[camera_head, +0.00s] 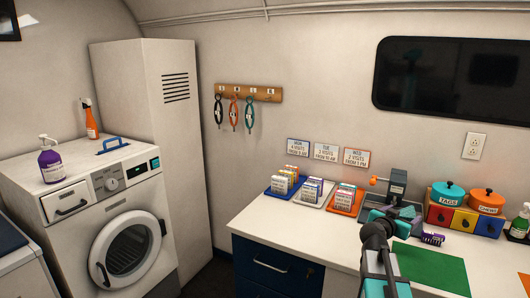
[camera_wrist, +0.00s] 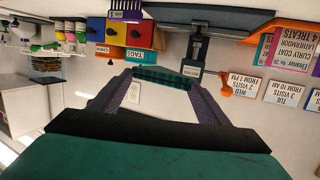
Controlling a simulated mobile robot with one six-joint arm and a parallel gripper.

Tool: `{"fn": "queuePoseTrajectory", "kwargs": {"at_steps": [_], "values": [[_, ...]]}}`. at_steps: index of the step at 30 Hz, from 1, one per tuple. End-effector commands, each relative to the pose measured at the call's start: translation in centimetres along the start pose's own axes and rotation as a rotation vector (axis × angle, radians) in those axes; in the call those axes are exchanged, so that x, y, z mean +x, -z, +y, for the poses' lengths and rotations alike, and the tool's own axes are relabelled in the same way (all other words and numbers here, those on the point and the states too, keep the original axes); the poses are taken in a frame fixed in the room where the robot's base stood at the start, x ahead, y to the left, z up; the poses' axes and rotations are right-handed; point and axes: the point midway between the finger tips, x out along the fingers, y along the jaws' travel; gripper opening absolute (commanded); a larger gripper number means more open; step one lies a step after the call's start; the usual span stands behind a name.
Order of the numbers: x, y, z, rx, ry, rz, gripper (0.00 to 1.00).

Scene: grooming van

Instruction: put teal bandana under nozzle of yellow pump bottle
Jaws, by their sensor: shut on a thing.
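My gripper (camera_wrist: 163,82) is shut on a dark teal, ridged or patterned strip (camera_wrist: 165,77), which looks like the folded teal bandana. The strip spans the fingertips. In the head view my gripper (camera_head: 405,210) is over the white counter, left of the drawer box, and the held strip is hard to make out there. A yellow pump bottle cannot be picked out for sure. Small bottles (camera_wrist: 70,30) stand at the upper left of the wrist view, which is upside down; a yellow patch among them is too small to identify.
Coloured drawers (camera_head: 464,219) carry teal and orange pots. A grey device (camera_head: 397,183) stands behind my gripper. Card trays (camera_head: 345,203) are to the left. A purple brush (camera_head: 432,239) and green mat (camera_head: 432,267) lie on the counter; a green bottle (camera_head: 520,224) is at the right edge.

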Motion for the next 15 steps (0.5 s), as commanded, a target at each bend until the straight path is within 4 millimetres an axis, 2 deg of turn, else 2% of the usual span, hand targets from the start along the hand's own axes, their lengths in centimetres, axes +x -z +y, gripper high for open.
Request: {"fn": "queuePoseTrajectory", "kwargs": {"at_steps": [3,8,15], "values": [[-2.3,-0.3,-3.9,-0.013,0.075,0.000,0.45],[-5.5,-0.7,-8.7,-0.034,0.177,0.000,0.45],[-11.2,-1.3,-15.7,-0.068,0.348,0.001,0.45]]}}
